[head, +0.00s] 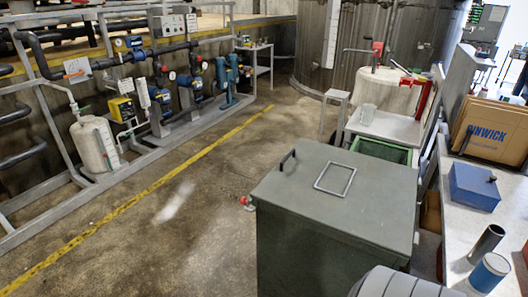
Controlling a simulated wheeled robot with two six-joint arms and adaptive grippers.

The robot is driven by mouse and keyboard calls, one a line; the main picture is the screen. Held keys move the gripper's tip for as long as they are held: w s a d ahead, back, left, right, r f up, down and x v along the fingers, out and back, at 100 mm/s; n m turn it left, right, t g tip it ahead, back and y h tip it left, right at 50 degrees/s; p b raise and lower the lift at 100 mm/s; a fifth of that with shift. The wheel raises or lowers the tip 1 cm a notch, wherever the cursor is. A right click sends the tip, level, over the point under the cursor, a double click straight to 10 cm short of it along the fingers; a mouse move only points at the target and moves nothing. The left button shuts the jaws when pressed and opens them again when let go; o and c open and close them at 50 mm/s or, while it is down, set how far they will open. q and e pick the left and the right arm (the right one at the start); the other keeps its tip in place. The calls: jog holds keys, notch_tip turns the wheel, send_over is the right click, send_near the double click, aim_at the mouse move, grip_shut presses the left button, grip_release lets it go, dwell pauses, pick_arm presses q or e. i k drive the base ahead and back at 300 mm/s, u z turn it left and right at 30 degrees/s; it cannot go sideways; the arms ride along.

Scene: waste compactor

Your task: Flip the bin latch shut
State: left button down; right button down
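A large green bin (310,258) stands in front of me, a little right of centre. Its grey-green lid (350,215) lies flat across the top. The lid carries a dark bar handle (287,160) at its far left edge and a rectangular metal loop (335,178). A small red-tipped metal piece (247,203) sticks out at the bin's left side, just below the lid; it looks like the latch, but its exact position is too small to tell. Neither of my grippers shows in the head view.
A workbench at right holds a blue box (474,186), a cardboard carton (492,130), a grey tube (486,243) and a blue-and-white cylinder (490,271). An open green container (381,150) stands behind the bin. The floor (180,215) left of the bin is clear; pipework lines the wall beyond.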

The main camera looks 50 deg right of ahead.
aim_at(243, 200)
jog(key=z, duration=0.85)
jog(key=i, duration=0.75)
jog(key=z, duration=0.8)
